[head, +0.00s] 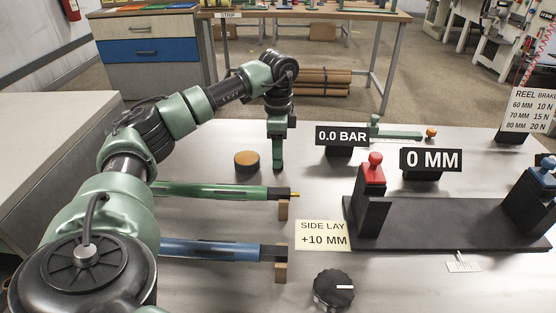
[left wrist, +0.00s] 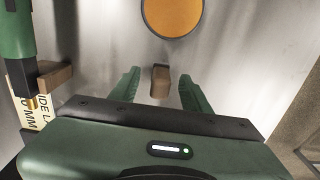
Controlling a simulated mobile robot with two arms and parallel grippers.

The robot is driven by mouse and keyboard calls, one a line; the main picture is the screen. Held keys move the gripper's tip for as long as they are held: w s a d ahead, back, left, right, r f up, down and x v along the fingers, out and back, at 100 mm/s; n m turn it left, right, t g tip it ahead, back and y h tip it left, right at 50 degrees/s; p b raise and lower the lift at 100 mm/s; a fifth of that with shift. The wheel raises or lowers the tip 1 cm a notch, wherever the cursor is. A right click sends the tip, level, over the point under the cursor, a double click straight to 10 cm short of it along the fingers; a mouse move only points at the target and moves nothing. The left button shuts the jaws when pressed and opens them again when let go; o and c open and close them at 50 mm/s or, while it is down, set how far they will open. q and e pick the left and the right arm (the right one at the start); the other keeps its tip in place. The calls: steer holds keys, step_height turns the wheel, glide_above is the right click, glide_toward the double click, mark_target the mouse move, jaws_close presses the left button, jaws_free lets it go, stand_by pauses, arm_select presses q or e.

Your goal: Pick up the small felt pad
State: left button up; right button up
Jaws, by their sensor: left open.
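A small brown block-like piece (left wrist: 160,82), which looks like the felt pad, lies on the metal table in the left wrist view, between and just beyond the fingertips. My left gripper (head: 278,160) points down over the table in the head view. In the left wrist view my left gripper (left wrist: 159,90) is open, its two green fingers apart with nothing held. I cannot tell whether the fingers reach down to the piece's height. In the head view the piece is hidden behind the gripper. My right gripper is not in view.
A round black tin with an orange top (head: 247,161) stands just left of the gripper. Green (head: 225,192) and blue (head: 220,251) tools lie on brown supports nearer. A black base with a red knob (head: 374,168) stands right. A black dial (head: 333,289) is in front.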

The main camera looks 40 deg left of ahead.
arm_select(q)
step_height(320, 180, down, 2)
steer(key=shift+f, duration=0.1)
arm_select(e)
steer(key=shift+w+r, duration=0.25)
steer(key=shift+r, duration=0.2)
arm_select(q)
jaws_close()
step_height(320, 180, up, 9)
steer(key=shift+p, duration=0.65)
steer(key=shift+r, duration=0.6)
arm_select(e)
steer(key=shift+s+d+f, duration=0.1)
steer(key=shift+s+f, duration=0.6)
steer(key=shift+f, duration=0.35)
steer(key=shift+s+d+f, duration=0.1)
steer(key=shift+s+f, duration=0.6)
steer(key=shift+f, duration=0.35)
